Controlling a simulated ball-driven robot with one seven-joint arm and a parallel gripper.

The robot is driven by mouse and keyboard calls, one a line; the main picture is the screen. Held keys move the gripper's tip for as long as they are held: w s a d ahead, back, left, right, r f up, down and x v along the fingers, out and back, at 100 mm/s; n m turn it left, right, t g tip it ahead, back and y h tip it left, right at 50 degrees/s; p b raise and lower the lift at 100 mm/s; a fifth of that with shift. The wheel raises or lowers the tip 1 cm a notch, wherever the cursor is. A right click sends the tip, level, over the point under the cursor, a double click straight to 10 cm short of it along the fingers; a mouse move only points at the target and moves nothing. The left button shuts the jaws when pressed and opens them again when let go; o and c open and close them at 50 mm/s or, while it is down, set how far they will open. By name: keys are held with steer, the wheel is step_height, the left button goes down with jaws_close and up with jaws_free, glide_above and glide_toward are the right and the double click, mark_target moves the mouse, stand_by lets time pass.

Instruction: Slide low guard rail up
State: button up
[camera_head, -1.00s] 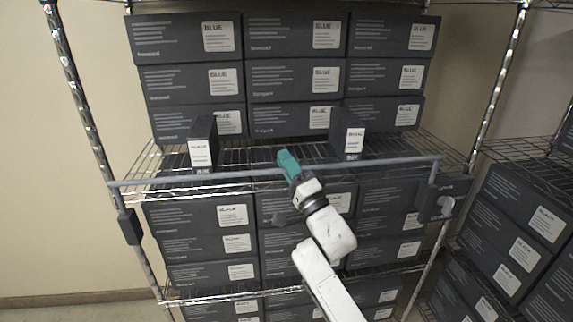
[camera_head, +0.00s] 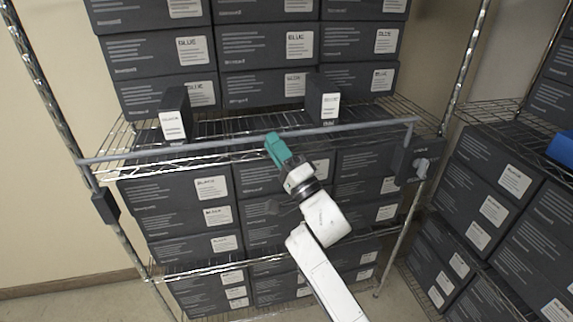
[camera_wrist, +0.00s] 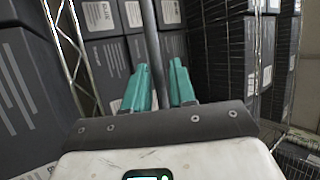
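The low guard rail (camera_head: 345,131) is a thin grey bar across the front of the middle shelf, roughly level with the shelf's wire deck. Its ends bend down to dark brackets on the left post (camera_head: 105,206) and right post (camera_head: 418,160). My gripper (camera_head: 273,142), with teal fingers, is at the rail's middle, coming from below right. In the wrist view the rail (camera_wrist: 151,40) runs between my two fingers (camera_wrist: 159,75). The left finger is close against the rail; a narrow gap shows at the right finger.
Another rack with boxes (camera_head: 490,170) stands at right. Bare wall is at left.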

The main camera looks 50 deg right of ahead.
steer(key=v, duration=0.5)
steer(key=shift+s+f, duration=0.1)
stand_by(0.5)
steer(key=s+a+f+n+g+h, duration=0.1)
steer(key=s+a+f+n+g, duration=0.15)
steer(key=f+g, duration=0.55)
steer(key=s+a+f+n+g+h, duration=0.1)
steer(key=s+a+f+g, duration=0.3)
steer(key=f, duration=0.8)
steer(key=s+a+f+n+g+y, duration=0.1)
steer(key=s+a+f+n+g, duration=0.1)
steer(key=s, duration=0.5)
steer(key=s+a+f+n+g+y, duration=0.2)
steer(key=s+a+f+n+g, duration=0.1)
steer(key=s+n+g, duration=0.2)
steer(key=s+a+f+n+g+y, duration=0.1)
steer(key=s+a+f+n+g, duration=0.2)
steer(key=s, duration=0.6)
steer(key=shift+s+n+g+y, duration=0.2)
steer(key=shift+n+g+y, duration=0.25)
steer(key=shift+n, duration=0.8)
